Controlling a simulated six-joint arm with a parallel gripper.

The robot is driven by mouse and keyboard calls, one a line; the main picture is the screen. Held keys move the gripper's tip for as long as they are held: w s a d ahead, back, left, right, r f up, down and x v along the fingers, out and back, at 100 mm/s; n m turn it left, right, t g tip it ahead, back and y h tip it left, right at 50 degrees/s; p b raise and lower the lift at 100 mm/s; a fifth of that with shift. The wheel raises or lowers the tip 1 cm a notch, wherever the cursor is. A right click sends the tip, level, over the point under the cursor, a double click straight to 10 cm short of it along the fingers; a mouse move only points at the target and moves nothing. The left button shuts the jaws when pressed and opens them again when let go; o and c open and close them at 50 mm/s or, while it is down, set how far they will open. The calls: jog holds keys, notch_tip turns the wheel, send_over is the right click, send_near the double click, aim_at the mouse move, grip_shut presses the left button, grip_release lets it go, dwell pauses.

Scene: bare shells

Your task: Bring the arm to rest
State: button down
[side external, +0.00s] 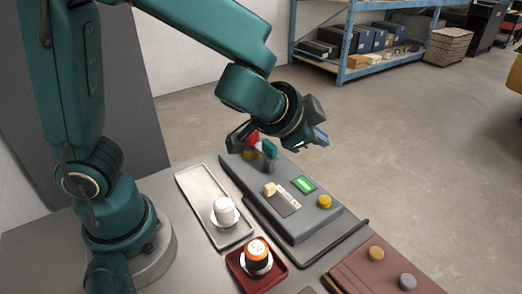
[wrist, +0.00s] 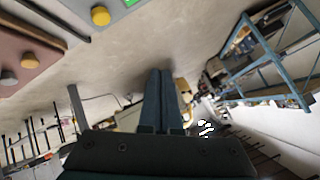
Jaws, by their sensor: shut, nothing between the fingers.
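My gripper (wrist: 160,74) shows in the wrist view with its two dark teal fingers side by side and touching, with nothing between them. In the side view my arm reaches over the far end of a grey control panel, and the fingers are hard to make out there.
The grey panel (side external: 235,180) carries a green display (side external: 304,184) and a yellow button (side external: 324,201). A metal tray (side external: 193,185), a red tray (side external: 283,270) and a brown box (side external: 350,275) stand nearby. A blue shelf (side external: 343,70) stands beyond open floor.

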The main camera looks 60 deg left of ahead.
jog(key=s+a+r+n+g+y, duration=0.1)
jog(key=s+a+r+n, duration=0.15)
jog(key=s+a, duration=0.2)
jog(key=s+a+r+n+y, duration=0.1)
jog(key=s+a+r+n, duration=0.15)
jog(key=a+n, duration=0.2)
jog(key=s+d+f+g+h, duration=0.1)
jog(key=s+d, duration=0.1)
jog(key=s, duration=0.3)
jog(key=s+d+f+m+g+h, duration=0.1)
jog(key=s+d+f+g+h, duration=0.1)
jog(key=s, duration=0.3)
jog(key=shift+s+d+f+h, duration=0.25)
jog(key=shift+s+h, duration=0.05)
jog(key=shift+s, duration=0.1)
